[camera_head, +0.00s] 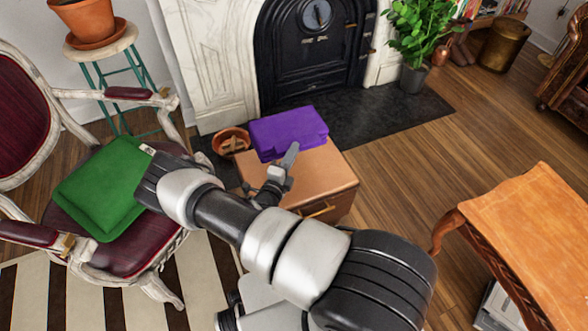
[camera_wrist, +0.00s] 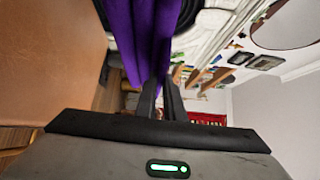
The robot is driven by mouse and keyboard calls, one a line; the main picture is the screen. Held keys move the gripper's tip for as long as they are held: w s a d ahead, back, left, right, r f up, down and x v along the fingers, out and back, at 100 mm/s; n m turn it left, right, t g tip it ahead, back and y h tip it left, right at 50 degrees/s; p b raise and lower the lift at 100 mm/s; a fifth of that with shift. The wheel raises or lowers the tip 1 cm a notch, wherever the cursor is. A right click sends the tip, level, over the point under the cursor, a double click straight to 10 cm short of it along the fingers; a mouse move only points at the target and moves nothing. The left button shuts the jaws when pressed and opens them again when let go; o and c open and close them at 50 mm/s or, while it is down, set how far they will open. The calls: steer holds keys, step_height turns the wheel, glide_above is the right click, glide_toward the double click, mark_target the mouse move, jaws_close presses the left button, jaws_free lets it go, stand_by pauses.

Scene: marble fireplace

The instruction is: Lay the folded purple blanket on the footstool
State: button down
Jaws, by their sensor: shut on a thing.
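The folded purple blanket (camera_head: 288,131) is a flat bundle over the far end of the brown footstool (camera_head: 312,178). My gripper (camera_head: 291,152) is shut on the blanket's near edge. In the wrist view, the shut fingers (camera_wrist: 161,95) meet the purple folds (camera_wrist: 142,40), and the footstool's brown surface (camera_wrist: 50,60) fills the left side. A narrow gap shows between that surface and the blanket there. I cannot tell whether the blanket touches the footstool anywhere. The blanket hides the footstool's far edge.
A terracotta bowl (camera_head: 231,141) sits left of the footstool. The fireplace (camera_head: 312,45) and dark hearth (camera_head: 400,108) lie behind. A wooden table (camera_head: 530,225) is right, with clear floor between.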

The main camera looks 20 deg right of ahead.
steer(key=b, duration=0.2)
glide_above(296, 186)
step_height(296, 186, down, 8)
steer(key=shift+f+b, duration=0.95)
steer(key=shift+f, duration=1.2)
steer(key=shift+r, duration=0.1)
steer(key=c, duration=2.3)
jaws_free()
steer(key=shift+f, duration=0.2)
steer(key=o, duration=0.4)
steer(key=shift+o, duration=0.2)
steer(key=shift+s+r, duration=0.1)
steer(key=shift+s, duration=0.05)
